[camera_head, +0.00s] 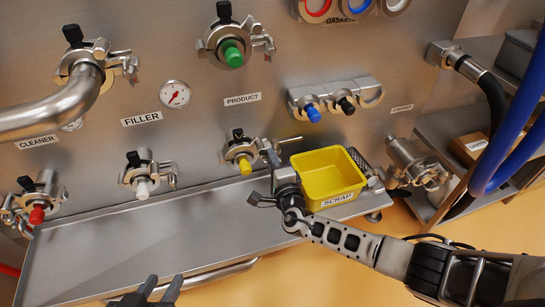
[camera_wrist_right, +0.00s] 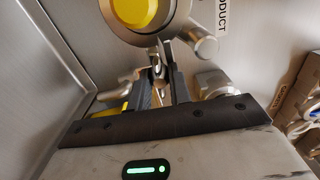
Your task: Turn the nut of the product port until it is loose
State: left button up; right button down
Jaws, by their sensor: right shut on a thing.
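The product port (camera_head: 240,155) is a steel clamp with a yellow plug, below the PRODUCT label (camera_head: 242,99) in the head view. The yellow plug (camera_wrist_right: 139,10) is at the top of the right wrist view. My right gripper (camera_head: 268,158) is at the right side of this clamp. In the wrist view its dark fingers (camera_wrist_right: 162,85) are shut on the metal nut (camera_wrist_right: 157,70), which they partly hide. My left gripper (camera_head: 158,289) is at the bottom of the head view, its two dark fingers apart and empty, away from the ports.
A yellow SCRAP bin (camera_head: 328,173) stands close to the right of my right gripper. A green-plugged port (camera_head: 230,50), a white-plugged port (camera_head: 140,175) and a red-plugged port (camera_head: 38,205) are on the panel. The steel tray (camera_head: 150,235) below is mostly bare.

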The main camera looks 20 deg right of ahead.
jog(key=c, duration=1.5)
grip_release()
jog(key=shift+w+r+n, duration=0.15)
jog(key=shift+r+n, duration=0.1)
jog(key=shift+n, duration=0.25)
pick_arm(q)
jog(key=shift+r, duration=0.4)
